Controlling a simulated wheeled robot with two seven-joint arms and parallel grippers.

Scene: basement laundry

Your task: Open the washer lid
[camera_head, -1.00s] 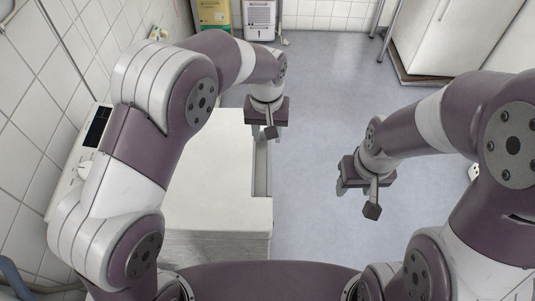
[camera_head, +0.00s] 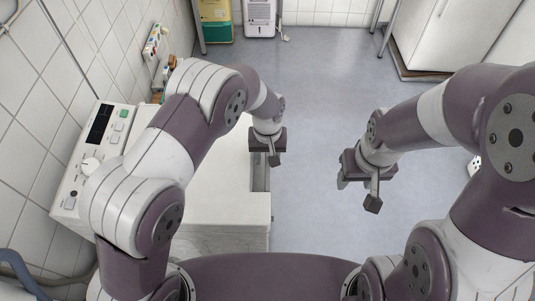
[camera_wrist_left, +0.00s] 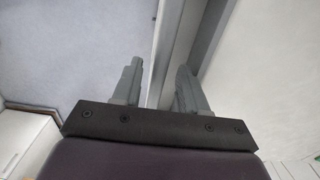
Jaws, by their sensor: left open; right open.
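The washer (camera_head: 215,238) is a white top-loader at the left, with its control panel (camera_head: 95,150) along the wall side. Its lid (camera_head: 225,200) appears to lie flat and shut, partly hidden by my left arm. A narrow grey recess (camera_head: 261,178) runs along the right edge of the top. My left gripper (camera_head: 272,158) is open and empty over this edge. In the left wrist view its two fingers (camera_wrist_left: 158,85) are apart, with the pale edge strip beyond them; contact cannot be told. My right gripper (camera_head: 357,192) is open and empty above the floor.
Blue-grey floor (camera_head: 310,105) is clear right of the washer. A yellow-green container (camera_head: 216,20) and a white appliance (camera_head: 259,17) stand at the back. A white cabinet (camera_head: 445,35) stands at back right. A tiled wall borders the left.

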